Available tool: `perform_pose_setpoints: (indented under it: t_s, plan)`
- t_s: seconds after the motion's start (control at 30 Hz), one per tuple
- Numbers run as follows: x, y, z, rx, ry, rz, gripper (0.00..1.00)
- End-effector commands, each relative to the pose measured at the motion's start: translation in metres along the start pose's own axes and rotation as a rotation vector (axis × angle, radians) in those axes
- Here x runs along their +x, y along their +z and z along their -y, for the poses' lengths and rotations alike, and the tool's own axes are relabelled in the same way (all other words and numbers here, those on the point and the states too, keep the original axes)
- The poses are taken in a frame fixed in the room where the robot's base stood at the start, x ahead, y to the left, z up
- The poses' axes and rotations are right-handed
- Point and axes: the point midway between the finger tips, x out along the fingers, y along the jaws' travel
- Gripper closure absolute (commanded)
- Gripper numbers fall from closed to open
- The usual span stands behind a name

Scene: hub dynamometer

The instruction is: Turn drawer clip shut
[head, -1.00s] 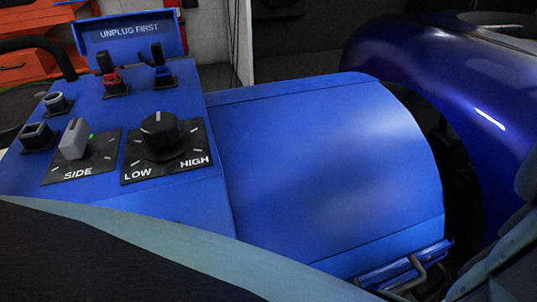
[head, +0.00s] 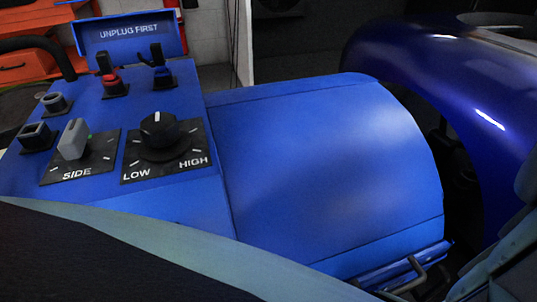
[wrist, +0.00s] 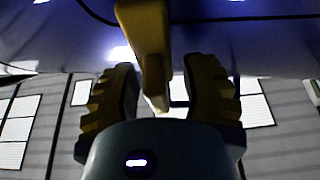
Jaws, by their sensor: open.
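In the wrist view a yellow clip (wrist: 146,35), which looks like the drawer clip, hangs from a blue surface at the top. Its narrow lower end reaches down between the fingers of my gripper (wrist: 161,68). My gripper is open, with one ridged finger on each side of the clip. A gap shows on both sides, wider on the right, so neither finger appears to touch it. In the head view neither the yellow clip nor my gripper can be seen.
In the head view a blue control panel (head: 100,207) carries knobs and switches at left. A curved blue cover (head: 320,165) fills the middle. A bent metal bar (head: 418,270) sits at its lower right edge. A glossy blue fender (head: 420,60) stands at right.

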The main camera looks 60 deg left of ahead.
Motion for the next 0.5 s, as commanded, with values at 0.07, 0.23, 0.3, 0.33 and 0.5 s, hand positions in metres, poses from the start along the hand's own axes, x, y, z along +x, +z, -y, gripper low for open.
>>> perform_pose_setpoints:
  t_s: [0.07, 0.23, 0.3, 0.33, 0.5]
  plan:
    - [-0.002, 0.000, 0.000, 0.000, 0.000, 0.000, 0.56]
    - [-0.023, 0.001, 0.000, 0.000, 0.001, 0.006, 0.56]
    - [-0.036, 0.001, 0.000, 0.000, 0.001, 0.005, 0.56]
    - [-0.043, 0.001, 0.000, 0.000, 0.000, 0.004, 0.56]
    - [-0.079, 0.001, 0.000, 0.000, 0.001, 0.006, 0.56]
